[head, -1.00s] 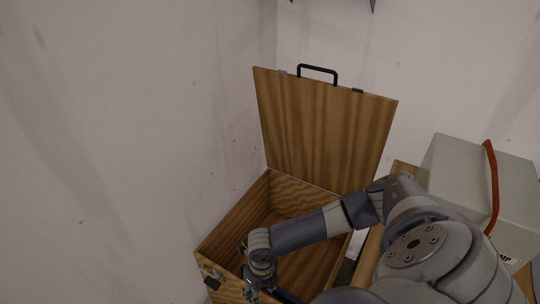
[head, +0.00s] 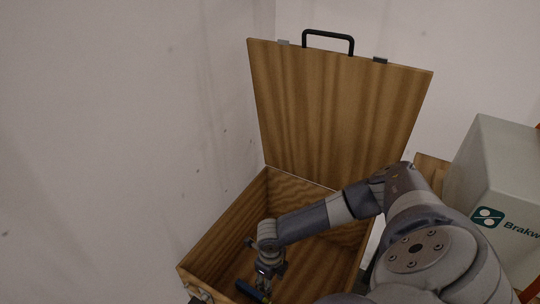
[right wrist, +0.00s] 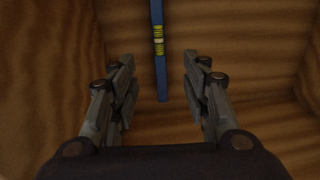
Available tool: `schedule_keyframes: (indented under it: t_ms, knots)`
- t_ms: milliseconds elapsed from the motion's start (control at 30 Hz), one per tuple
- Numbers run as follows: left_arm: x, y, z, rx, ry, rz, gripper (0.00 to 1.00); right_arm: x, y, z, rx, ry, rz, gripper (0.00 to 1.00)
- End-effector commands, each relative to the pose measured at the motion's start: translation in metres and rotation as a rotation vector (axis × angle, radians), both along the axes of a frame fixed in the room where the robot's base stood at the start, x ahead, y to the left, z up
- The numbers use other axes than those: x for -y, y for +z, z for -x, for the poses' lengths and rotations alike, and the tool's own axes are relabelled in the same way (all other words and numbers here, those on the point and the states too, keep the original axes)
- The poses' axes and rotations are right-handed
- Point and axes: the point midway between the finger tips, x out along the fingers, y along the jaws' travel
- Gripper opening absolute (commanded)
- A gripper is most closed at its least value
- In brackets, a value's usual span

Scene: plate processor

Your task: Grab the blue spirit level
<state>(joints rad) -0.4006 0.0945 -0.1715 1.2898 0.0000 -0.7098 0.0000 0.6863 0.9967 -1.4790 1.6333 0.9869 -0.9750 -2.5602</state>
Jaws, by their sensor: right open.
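The blue spirit level (right wrist: 158,30) with a yellow vial section lies on the bottom of the open wooden box (head: 215,236). In the head view its blue end (head: 249,291) shows beside my right gripper (head: 264,284), low in the frame. In the right wrist view my right gripper (right wrist: 158,72) is open, one finger on each side of the level's line. The level runs lengthwise between the fingers in the picture and appears to lie beyond them, not gripped. Its far end is cut off by the frame. My left gripper is not in view.
The box's lid (head: 330,110) stands open at the back, with a black handle (head: 328,36). The box walls surround my right gripper. A grey case with a green logo (head: 500,180) stands at the right. White walls are close behind and left.

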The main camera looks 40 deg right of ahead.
Motion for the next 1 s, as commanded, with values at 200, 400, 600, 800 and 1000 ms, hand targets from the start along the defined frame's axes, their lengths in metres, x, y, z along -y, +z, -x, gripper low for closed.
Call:
schedule_keyframes:
  t_ms: [200, 400, 600, 800, 1000]
  knots:
    - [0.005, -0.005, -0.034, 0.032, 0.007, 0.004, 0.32, 0.0, -0.063, 0.0, 0.0, 0.0, 0.0, 0.43]
    - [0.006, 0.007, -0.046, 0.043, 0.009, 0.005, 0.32, 0.0, -0.08, 0.0, 0.001, 0.0, 0.0, 0.43]
    - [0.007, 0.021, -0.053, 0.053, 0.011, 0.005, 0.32, -0.001, -0.093, 0.0, -0.001, 0.0, -0.001, 0.43]
    - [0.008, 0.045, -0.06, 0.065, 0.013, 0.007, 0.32, -0.001, -0.119, 0.0, -0.001, 0.0, 0.0, 0.43]
    - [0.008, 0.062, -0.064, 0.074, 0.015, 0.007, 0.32, -0.001, -0.135, 0.0, 0.0, 0.0, -0.001, 0.43]
